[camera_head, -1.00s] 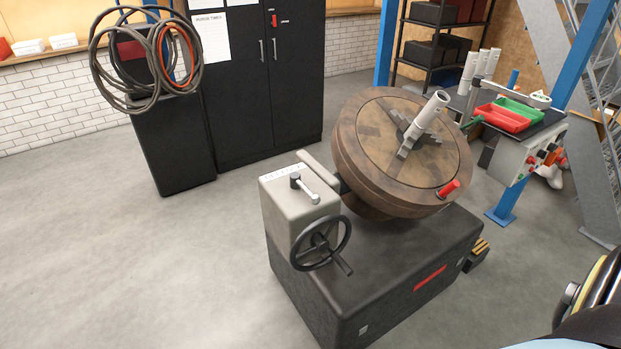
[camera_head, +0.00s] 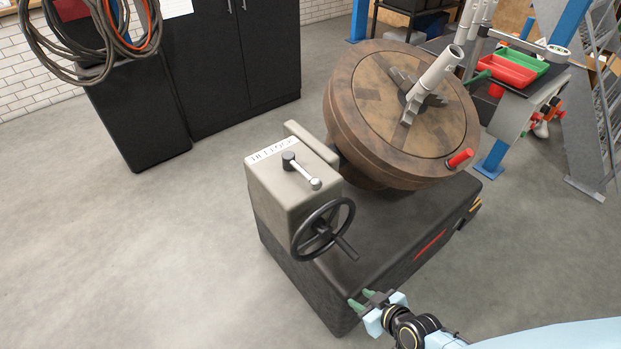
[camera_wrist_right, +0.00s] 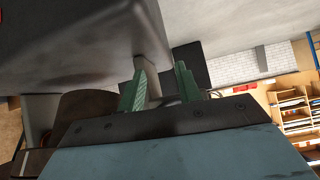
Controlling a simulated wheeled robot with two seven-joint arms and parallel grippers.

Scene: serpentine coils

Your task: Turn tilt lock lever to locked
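The tilt lock lever (camera_head: 303,173) is a short pale bar with a dark round pivot, on top of the beige control box (camera_head: 275,200). It slants from the pivot toward the lower right of the picture. A white label with small lettering lies beside the pivot; I cannot read it surely. My right gripper (camera_head: 369,298) has green fingers and is at the lower front of the machine, below and apart from the lever. In the right wrist view its fingers (camera_wrist_right: 160,85) stand apart, with a grey shape beyond the gap. The lever cannot be made out there. My left gripper is out of view.
A black handwheel (camera_head: 322,230) with a crank handle sticks out from the box's front, between my right gripper and the lever. The tilted round wooden table (camera_head: 370,120) stands behind on the dark base (camera_head: 390,235). The floor at left is clear.

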